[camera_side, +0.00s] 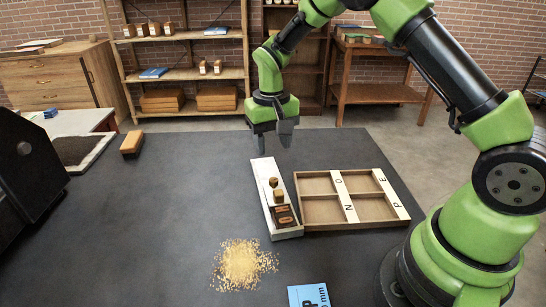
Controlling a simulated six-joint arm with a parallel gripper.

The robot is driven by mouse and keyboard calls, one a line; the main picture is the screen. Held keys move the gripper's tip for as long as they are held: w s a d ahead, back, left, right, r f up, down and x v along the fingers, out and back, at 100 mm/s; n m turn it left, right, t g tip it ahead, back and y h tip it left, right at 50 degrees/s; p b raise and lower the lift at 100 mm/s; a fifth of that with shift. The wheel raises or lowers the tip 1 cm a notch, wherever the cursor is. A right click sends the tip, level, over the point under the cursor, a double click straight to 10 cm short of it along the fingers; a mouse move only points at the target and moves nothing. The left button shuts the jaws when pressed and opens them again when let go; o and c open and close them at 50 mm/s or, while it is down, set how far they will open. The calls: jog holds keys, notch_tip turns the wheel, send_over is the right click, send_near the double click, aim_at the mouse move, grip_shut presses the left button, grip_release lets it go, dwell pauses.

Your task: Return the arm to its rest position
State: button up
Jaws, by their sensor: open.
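My gripper (274,138) hangs fingers down above the dark table (170,205). Its two grey fingers are apart with nothing seen between them. It is over the far end of a narrow white tray (262,178), apart from it. My green and black arm reaches in from the right and arches over the table.
The tray holds small wooden pieces (278,195) and a dark lettered block (284,215). To its right lies a wooden compartment box (352,225) with lettered strips. Yellow grains (243,264), a blue card (309,296) and an orange-brown block (132,143) lie on the table. A black machine (25,175) stands left.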

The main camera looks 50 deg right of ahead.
jog(key=shift+r, duration=0.3)
jog(key=shift+r, duration=0.1)
jog(key=s+a+r+t, duration=0.1)
jog(key=s+r+t, duration=0.1)
jog(key=s+r, duration=0.35)
jog(key=s+a+r+t, duration=0.1)
jog(key=s+a+r, duration=0.15)
jog(key=r, duration=0.65)
jog(key=s+a+r+t+y, duration=0.1)
jog(key=s+r+t, duration=0.1)
jog(key=s, duration=0.5)
jog(key=s+r+n+t+y, duration=0.1)
jog(key=s+t, duration=0.1)
jog(key=s, duration=0.5)
jog(key=shift+s+a+r, duration=0.25)
jog(key=shift+a+r, duration=0.1)
jog(key=shift+a, duration=0.05)
